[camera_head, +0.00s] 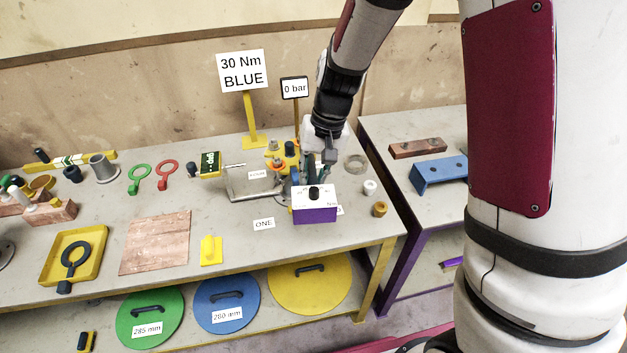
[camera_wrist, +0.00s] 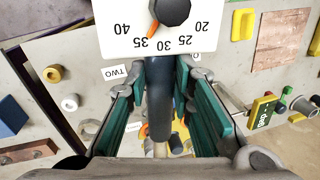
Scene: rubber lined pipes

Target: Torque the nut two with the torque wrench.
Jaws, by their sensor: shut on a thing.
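The wrench's lower end is mostly hidden. Beside it is a box with a white dial face (camera_wrist: 112,30), black knob (camera_wrist: 170,10) and orange pointer near 35; its purple front shows in the head view (camera_head: 314,216). A TWO label (camera_wrist: 115,71) lies beside the box. I cannot make out nut two, hidden around the fingers.
A sign (camera_head: 242,72) reads 30 Nm BLUE and another (camera_head: 294,88) reads 0 bar. A ONE label (camera_head: 263,224) lies left of the box. Yellow fittings (camera_head: 281,154) crowd the gripper. A second table (camera_head: 385,130) stands to the right.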

